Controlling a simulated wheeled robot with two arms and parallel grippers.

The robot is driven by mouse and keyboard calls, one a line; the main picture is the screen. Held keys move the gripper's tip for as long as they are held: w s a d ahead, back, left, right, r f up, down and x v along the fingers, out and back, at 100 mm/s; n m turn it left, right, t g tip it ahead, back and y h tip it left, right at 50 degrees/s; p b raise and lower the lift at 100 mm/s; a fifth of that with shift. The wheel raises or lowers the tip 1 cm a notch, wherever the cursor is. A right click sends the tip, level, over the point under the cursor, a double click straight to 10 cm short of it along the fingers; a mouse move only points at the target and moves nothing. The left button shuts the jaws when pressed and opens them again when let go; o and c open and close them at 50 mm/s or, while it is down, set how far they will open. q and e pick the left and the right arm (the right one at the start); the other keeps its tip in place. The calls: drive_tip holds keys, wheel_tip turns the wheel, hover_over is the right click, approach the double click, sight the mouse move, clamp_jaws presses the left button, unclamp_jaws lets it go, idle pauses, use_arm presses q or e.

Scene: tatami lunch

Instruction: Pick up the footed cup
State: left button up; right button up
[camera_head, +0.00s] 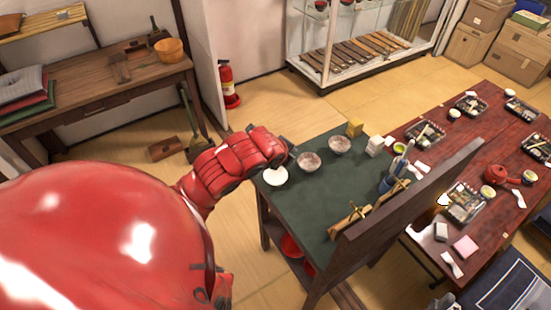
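On the green-topped table (318,212) stand a white round dish or cup (276,177) and two greyish bowl-like cups (308,162) and (339,145), in a row along its far left side. I cannot tell which of them is the footed cup, as no foot shows clearly. My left gripper (279,158) is at the end of my red arm, over the table's left corner, close to the white dish. Its fingers are mostly hidden behind the red wrist, so its opening does not show. My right gripper is not in view.
The low red-brown table (500,220) holds several lunch trays. The green table's middle is clear.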

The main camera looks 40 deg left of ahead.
use_arm(q)
drive_tip(key=s+a+f+m+g+y, duration=0.2)
drive_tip(key=s+a+g, duration=0.15)
drive_tip(key=s, duration=0.35)
drive_tip(key=b, duration=0.4)
approach(266, 180)
drive_tip(key=f, duration=0.1)
drive_tip(key=p+x, duration=0.2)
drive_tip(key=x, duration=0.4)
drive_tip(key=shift+w+p, duration=0.15)
drive_tip(key=shift+p, duration=0.25)
drive_tip(key=shift+x, duration=0.8)
clamp_jaws()
drive_tip(key=shift+r, duration=0.1)
